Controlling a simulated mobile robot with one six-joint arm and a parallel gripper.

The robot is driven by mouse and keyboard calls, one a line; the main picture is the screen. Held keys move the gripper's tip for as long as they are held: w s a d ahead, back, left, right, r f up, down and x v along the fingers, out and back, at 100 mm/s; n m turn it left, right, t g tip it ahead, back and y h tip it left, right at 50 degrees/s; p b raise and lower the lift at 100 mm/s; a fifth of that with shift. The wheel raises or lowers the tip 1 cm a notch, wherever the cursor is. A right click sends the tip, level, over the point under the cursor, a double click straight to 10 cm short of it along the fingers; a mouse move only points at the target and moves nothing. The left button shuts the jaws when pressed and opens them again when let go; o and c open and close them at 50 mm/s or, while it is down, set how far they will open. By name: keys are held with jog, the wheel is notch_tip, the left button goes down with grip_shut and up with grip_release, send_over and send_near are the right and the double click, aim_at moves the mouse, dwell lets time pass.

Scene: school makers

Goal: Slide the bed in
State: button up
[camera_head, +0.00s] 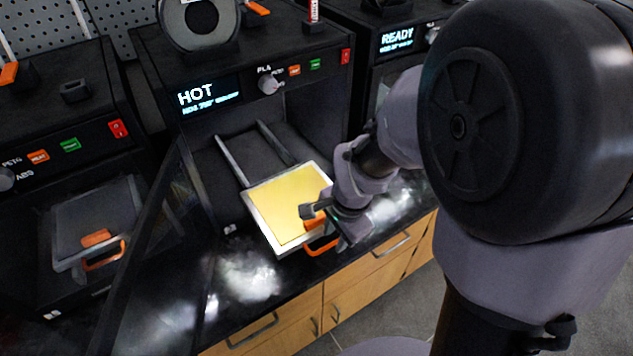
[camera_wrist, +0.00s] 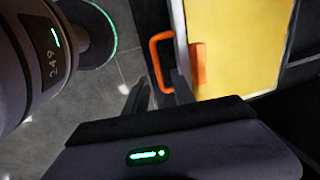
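The bed (camera_head: 280,205), a yellow plate in a pale metal frame, is partly drawn out of the middle printer (camera_head: 225,125), whose screen reads HOT. Two rails (camera_head: 231,160) run behind it into the dark chamber. An orange loop handle (camera_head: 321,247) is on its front edge, with an orange block (camera_head: 314,221) beside it. My gripper (camera_head: 324,229) is at this front edge, fingers apart. In the wrist view the bed (camera_wrist: 240,40) fills the upper right. The open fingers (camera_wrist: 161,88) straddle the lower end of the handle (camera_wrist: 154,48); I cannot tell whether they touch it.
The middle printer's dark door (camera_head: 150,245) stands open at left. A left printer (camera_head: 60,165) holds another bed (camera_head: 95,215) with an orange handle. A right printer (camera_head: 398,38) reads READY. Wooden drawers (camera_head: 345,285) are below the black counter, with grey floor (camera_head: 385,312) in front.

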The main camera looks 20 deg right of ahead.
jog(key=shift+w+f, duration=0.1)
jog(key=shift+f, duration=0.55)
grip_shut()
dwell(1.0)
